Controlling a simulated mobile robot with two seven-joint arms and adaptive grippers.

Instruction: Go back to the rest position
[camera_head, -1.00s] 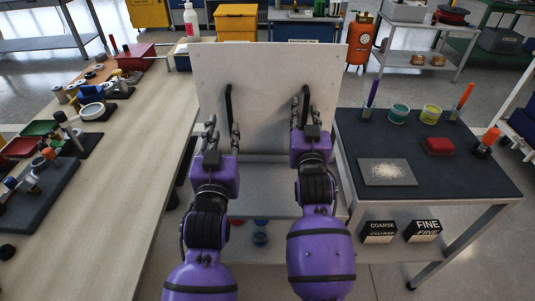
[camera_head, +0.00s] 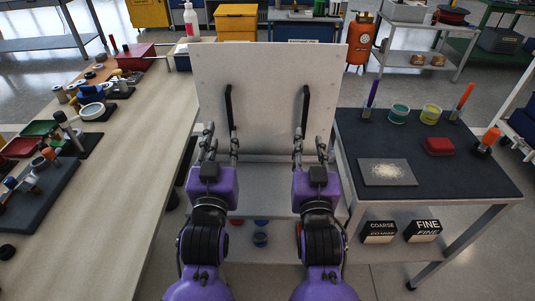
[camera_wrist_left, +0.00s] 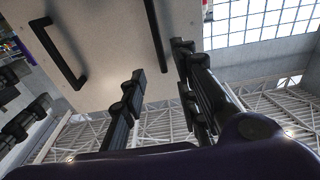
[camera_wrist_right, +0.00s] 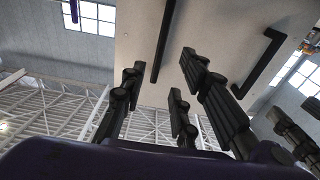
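My left gripper (camera_head: 221,137) is in front of the lower left of an upright pale panel (camera_head: 266,90) with two black handles. Its fingers are spread and empty, a little below the left handle (camera_head: 228,107). My right gripper (camera_head: 312,137) is also open and empty, below the right handle (camera_head: 305,105). The two grippers stand side by side at about the same height. In the left wrist view the open fingers (camera_wrist_left: 155,85) point toward the panel with nothing between them. The right wrist view shows the open fingers (camera_wrist_right: 160,85) empty too.
A long pale workbench (camera_head: 130,190) with tools runs along the left. A dark-topped table (camera_head: 440,185) with cups, a red block and a grey powder-covered plate stands at the right. Boxes labelled COARSE (camera_head: 379,232) and FINE (camera_head: 423,231) sit on its lower shelf.

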